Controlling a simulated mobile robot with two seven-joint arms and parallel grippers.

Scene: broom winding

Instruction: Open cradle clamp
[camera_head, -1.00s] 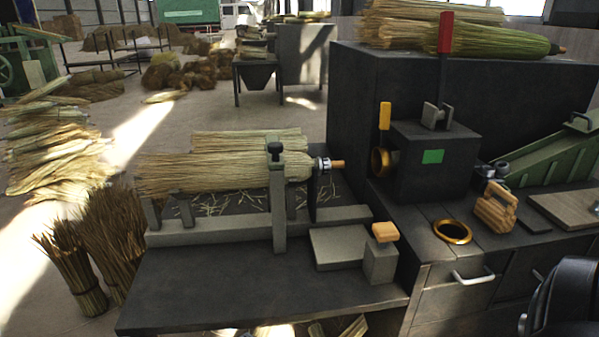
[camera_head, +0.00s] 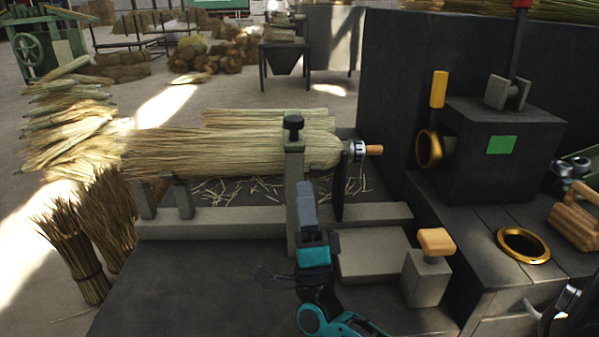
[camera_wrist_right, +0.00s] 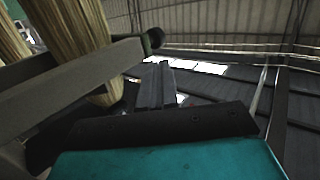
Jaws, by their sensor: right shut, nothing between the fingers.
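A straw broom (camera_head: 235,147) lies across the cradle (camera_head: 220,222) on the dark bench. The grey cradle clamp (camera_head: 294,165) stands upright across the broom near its handle end, with a black knob (camera_head: 293,124) on top. The wrist view shows the clamp bar (camera_wrist_right: 75,75) and its knob (camera_wrist_right: 153,38) beside the straw (camera_wrist_right: 78,35). My right gripper (camera_head: 305,192) is shut and empty, pointing up just in front of the clamp post and overlapping it in the head view. Its fingers show in the wrist view (camera_wrist_right: 155,85), below the knob and apart from it. My left gripper is not in view.
Right of the clamp are a grey plate (camera_head: 375,255) and a block with a wooden knob (camera_head: 436,242). A dark machine box (camera_head: 505,165) with a brass ring (camera_head: 429,149) stands at right. Straw bundles stand at left. The bench front left is clear.

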